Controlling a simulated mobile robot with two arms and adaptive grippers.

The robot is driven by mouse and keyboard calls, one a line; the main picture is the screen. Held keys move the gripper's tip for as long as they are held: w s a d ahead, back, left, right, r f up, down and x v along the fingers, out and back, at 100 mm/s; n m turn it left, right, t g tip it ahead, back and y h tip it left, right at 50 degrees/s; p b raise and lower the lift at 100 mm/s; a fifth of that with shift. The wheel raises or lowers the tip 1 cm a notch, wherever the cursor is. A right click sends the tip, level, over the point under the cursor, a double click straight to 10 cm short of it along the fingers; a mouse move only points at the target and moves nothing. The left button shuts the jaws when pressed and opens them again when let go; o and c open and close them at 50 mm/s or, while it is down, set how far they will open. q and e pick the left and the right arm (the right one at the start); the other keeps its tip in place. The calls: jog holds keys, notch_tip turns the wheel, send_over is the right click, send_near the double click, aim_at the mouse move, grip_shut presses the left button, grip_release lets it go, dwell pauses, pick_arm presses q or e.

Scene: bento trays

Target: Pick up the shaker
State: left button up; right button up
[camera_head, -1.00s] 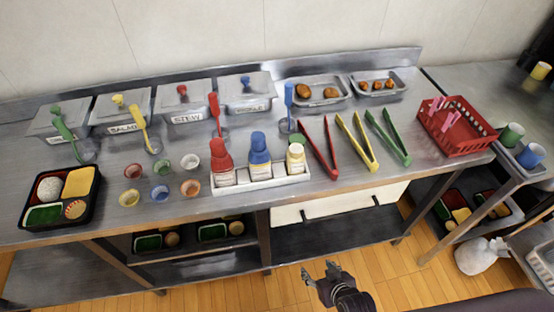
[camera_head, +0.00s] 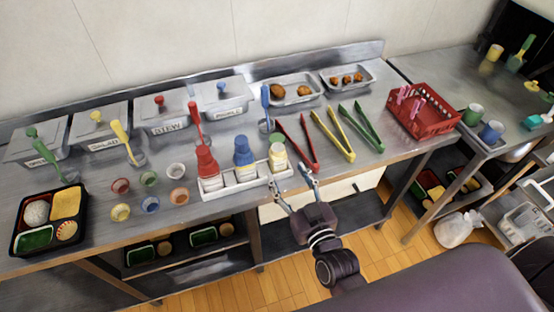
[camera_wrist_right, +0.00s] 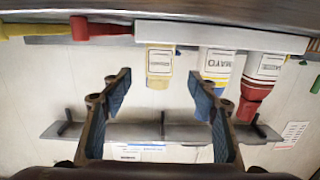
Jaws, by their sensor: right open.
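The shaker (camera_head: 278,158) is a small pale bottle with a yellow label and a green cap. It stands upright at the right end of the white rack (camera_head: 240,183), beside the blue bottle (camera_head: 243,155) and the red bottle (camera_head: 207,166). My right gripper (camera_head: 291,177) is open and empty, in front of the counter edge just below and right of the shaker. In the right wrist view the shaker (camera_wrist_right: 159,65) appears beyond and between the open fingertips (camera_wrist_right: 160,77), apart from them. My left gripper is not in view.
Red tongs (camera_head: 298,145), yellow tongs (camera_head: 334,137) and green tongs (camera_head: 361,128) lie to the right of the rack. Several small cups stand left of it. A blue-handled utensil (camera_head: 265,103) stands behind the shaker. A red basket (camera_head: 424,123) is at the right.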

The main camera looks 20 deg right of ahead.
aim_at(281, 160)
jog(key=shift+w+d+r+t+h, duration=0.15)
jog(key=shift+d+r+t+h, duration=0.15)
jog(key=shift+r+t, duration=0.15)
jog(key=shift+w+r, duration=0.15)
jog(key=shift+w, duration=0.2)
jog(key=shift+w+a+p, duration=0.1)
jog(key=shift+w+p, duration=0.2)
jog(key=shift+w, duration=0.5)
jog(key=w, duration=0.1)
jog(key=w+p, duration=0.1)
jog(key=w, duration=0.2)
jog(key=shift+w+a+f, duration=0.2)
jog(key=shift+w+a, duration=0.2)
jog(key=shift+w+f, duration=0.1)
jog(key=shift+w, duration=0.2)
jog(key=shift+s, duration=0.1)
jog(key=shift+c, duration=0.2)
jog(key=c, duration=1.3)
